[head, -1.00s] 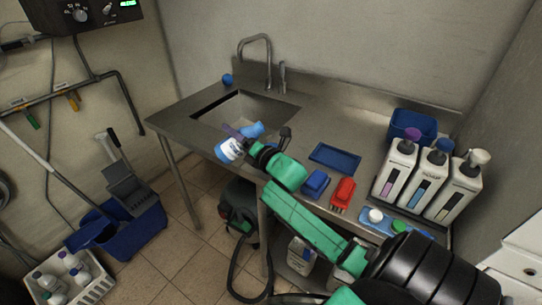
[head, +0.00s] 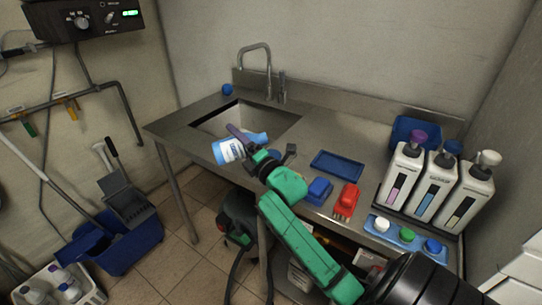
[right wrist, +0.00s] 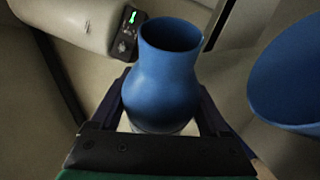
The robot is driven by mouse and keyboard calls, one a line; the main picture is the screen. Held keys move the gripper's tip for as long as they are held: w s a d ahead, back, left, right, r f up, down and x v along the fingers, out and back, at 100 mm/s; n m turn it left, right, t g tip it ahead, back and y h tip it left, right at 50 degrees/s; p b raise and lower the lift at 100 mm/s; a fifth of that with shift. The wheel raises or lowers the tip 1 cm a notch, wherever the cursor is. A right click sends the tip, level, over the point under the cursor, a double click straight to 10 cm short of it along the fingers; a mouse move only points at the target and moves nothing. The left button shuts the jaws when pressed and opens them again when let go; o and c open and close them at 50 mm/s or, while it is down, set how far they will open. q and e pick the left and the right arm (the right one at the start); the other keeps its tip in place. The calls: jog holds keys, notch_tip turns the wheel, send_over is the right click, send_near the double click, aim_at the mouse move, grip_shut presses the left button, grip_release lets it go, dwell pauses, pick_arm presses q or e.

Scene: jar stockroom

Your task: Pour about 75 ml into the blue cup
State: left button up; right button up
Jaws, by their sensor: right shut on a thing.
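I see no liquid. A large blue rounded surface (right wrist: 290,85) is apart from the bottle at the right edge there; I cannot tell whether it is the blue cup. My left gripper is not in view.
The steel sink (head: 205,128) is behind the bottle. A small round blue thing (head: 227,89) is at its back left corner.

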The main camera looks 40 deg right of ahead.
jog(key=shift+s+d+r+m+t+h, duration=0.15)
jog(key=shift+r+m+t+h, duration=0.25)
jog(key=shift+r+m, duration=0.45)
dwell(0.7)
jog(key=shift+f+m, duration=0.1)
jog(key=shift+m, duration=0.15)
jog(key=shift+w+a, duration=0.35)
jog(key=shift+a, duration=0.2)
dwell(0.3)
jog(key=shift+d+r+m+t+h, duration=0.1)
jog(key=shift+r+m+t+h, duration=0.35)
jog(key=shift+m, duration=0.65)
dwell(1.2)
jog(key=f+n, duration=0.1)
jog(key=n, duration=0.1)
jog(key=f+n+g+y, duration=0.1)
jog(key=n, duration=0.1)
jog(key=a+f+n+g+y+p, duration=0.1)
jog(key=n, duration=0.1)
jog(key=shift+w+a+n+g, duration=0.1)
jog(key=shift+w+n+g, duration=0.15)
jog(key=shift+n, duration=0.05)
jog(key=shift+n+p, duration=0.3)
jog(key=shift+p, duration=0.2)
jog(key=shift+f, duration=0.15)
